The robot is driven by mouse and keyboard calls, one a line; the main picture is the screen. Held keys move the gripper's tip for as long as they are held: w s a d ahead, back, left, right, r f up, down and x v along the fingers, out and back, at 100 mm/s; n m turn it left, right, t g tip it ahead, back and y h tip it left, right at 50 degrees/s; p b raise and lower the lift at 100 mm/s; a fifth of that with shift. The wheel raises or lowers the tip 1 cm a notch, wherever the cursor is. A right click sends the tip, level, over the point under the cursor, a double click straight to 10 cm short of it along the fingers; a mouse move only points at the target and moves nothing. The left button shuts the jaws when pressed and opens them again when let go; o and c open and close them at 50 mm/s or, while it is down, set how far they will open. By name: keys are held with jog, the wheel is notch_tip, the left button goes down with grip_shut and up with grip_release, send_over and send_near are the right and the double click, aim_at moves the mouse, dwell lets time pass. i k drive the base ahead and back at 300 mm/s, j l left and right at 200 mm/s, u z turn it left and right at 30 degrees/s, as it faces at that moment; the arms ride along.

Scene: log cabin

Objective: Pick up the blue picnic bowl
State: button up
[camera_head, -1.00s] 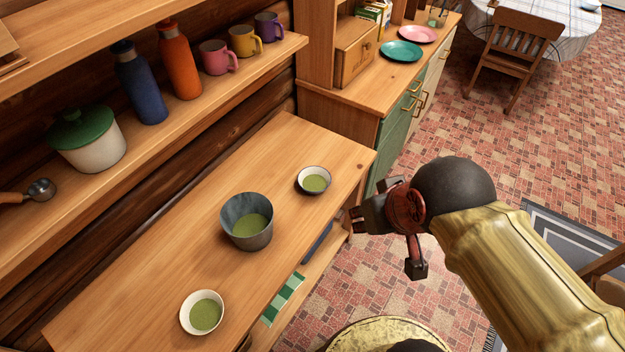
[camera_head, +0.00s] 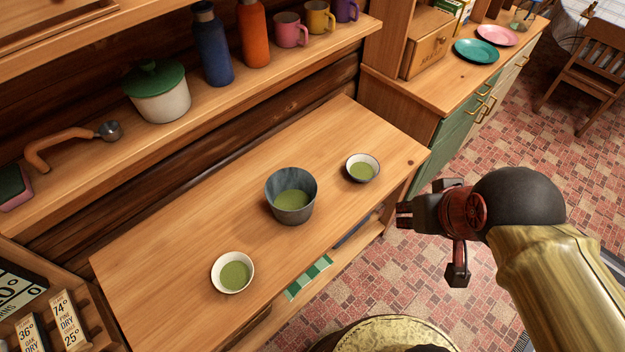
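Three bowls holding green contents stand upright on the wooden table (camera_head: 160,250). The middle one is a deep blue-grey bowl (camera_head: 283,208), the only clearly bluish one. A small white bowl (camera_head: 218,272) stands at the front left. My gripper (camera_head: 400,215) is off the table's right edge, pointing left, apart from all the bowls. Nothing shows held in it. Its fingers are small and dark, and their opening is unclear.
A shelf (camera_head: 75,180) above the table's back carries a ladle (camera_head: 70,142), a lidded pot (camera_head: 160,98), bottles and mugs. A green cabinet (camera_head: 455,137) adjoins at the right, with plates on top. A checkered cloth (camera_head: 307,277) lies on the lower shelf. Table space around the bowls is clear.

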aim_at(361, 167)
jog(key=i+l+z, duration=0.25)
jog(key=i+l, duration=0.6)
jog(key=l, duration=0.1)
